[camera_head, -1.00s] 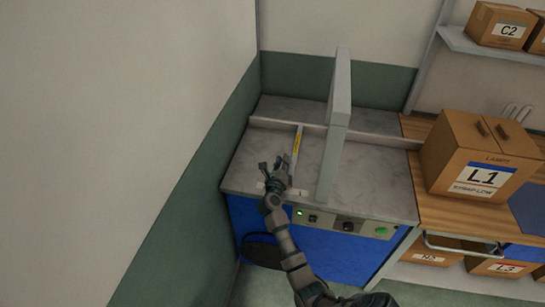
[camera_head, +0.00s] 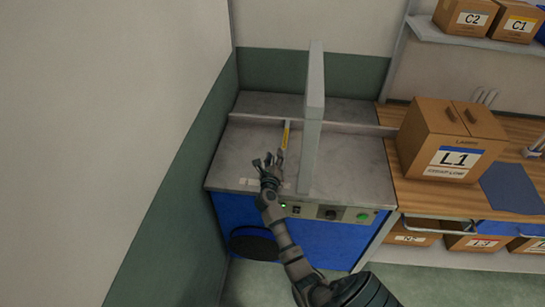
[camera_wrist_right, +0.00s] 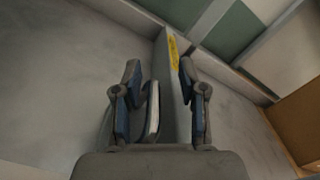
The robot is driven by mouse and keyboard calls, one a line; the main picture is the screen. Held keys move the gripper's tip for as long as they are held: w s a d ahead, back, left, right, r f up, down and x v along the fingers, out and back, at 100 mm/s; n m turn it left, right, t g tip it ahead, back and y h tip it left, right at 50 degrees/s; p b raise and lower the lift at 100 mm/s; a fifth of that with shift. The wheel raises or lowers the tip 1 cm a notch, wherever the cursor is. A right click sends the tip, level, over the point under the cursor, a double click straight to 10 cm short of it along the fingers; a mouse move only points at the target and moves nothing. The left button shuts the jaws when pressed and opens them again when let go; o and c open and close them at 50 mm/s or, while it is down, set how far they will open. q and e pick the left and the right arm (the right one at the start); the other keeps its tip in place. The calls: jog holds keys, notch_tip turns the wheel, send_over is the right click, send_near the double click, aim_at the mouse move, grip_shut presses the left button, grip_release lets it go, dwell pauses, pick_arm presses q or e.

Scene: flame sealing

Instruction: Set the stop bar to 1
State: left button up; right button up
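The stop bar (camera_head: 286,136) is a thin grey bar with a yellow label, running front to back on the grey top of the blue-fronted machine, left of the tall upright panel. My right gripper (camera_head: 270,157) is low over the machine top at the bar's front part. In the wrist view the bar (camera_wrist_right: 171,60) runs between the spread fingers of my right gripper (camera_wrist_right: 165,95), which is open; contact is unclear. Small white labels (camera_head: 246,182) lie on the front edge, left of the gripper; their numbers are unreadable. My left gripper is not in view.
The upright grey panel (camera_head: 313,115) stands close right of the bar. A low rail (camera_head: 350,128) crosses the machine top behind. Buttons (camera_head: 331,213) line the front. A carton marked L1 (camera_head: 450,145) stands on the wooden bench to the right. The top's left part is clear.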

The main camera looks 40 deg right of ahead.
jog(key=shift+f, duration=0.25)
jog(key=shift+s+a, duration=0.2)
jog(key=shift+a, duration=0.05)
jog(key=v, duration=1.1)
jog(key=shift+s+a, duration=0.1)
jog(key=shift+a, duration=0.2)
jog(key=shift+d, duration=0.3)
